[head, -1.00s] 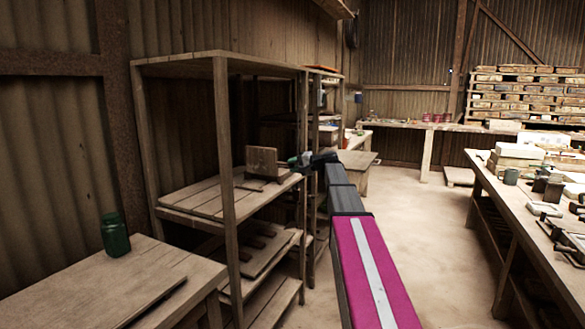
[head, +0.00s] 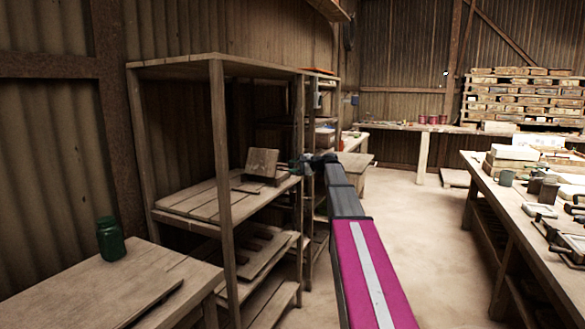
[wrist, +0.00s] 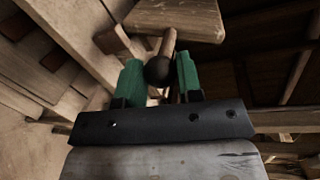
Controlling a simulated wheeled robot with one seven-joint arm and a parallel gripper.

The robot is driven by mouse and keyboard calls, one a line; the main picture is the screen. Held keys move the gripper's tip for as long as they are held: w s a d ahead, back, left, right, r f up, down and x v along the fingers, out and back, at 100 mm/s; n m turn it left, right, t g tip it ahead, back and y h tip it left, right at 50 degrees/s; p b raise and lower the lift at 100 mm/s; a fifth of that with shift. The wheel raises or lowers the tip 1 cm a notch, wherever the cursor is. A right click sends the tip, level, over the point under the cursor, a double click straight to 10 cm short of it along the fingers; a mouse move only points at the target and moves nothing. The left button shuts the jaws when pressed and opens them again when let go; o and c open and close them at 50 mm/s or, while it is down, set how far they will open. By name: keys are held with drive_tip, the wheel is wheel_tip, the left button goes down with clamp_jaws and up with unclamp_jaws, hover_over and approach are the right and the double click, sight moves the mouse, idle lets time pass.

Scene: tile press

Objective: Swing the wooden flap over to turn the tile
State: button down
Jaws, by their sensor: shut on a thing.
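The wooden flap (head: 262,161) is a small square board on the middle shelf of the wooden rack. It stands tilted over a low wooden base (head: 268,180). In the wrist view the flap (wrist: 178,16) is at the top, with a wooden handle (wrist: 168,42) ending in a dark round knob (wrist: 157,71). My gripper (head: 298,165) is at the flap's right side. In the wrist view its green fingers (wrist: 160,72) are on either side of the knob, shut on the handle. I cannot make out the tile.
The rack's front post (head: 222,170) stands left of the flap. A green jar (head: 110,238) is on the near left table (head: 60,290). A long workbench (head: 490,190) with tools and blocks runs along the right. The floor (head: 400,240) between is clear.

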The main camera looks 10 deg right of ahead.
drive_tip(key=shift+w+d+f+m, duration=0.1)
drive_tip(key=shift+w+d+m, duration=0.1)
drive_tip(key=shift+m, duration=0.1)
idle(0.4)
drive_tip(key=c, duration=0.8)
unclamp_jaws()
drive_tip(key=v, duration=1)
drive_tip(key=shift+s+d, duration=0.25)
drive_tip(key=shift+d, duration=0.05)
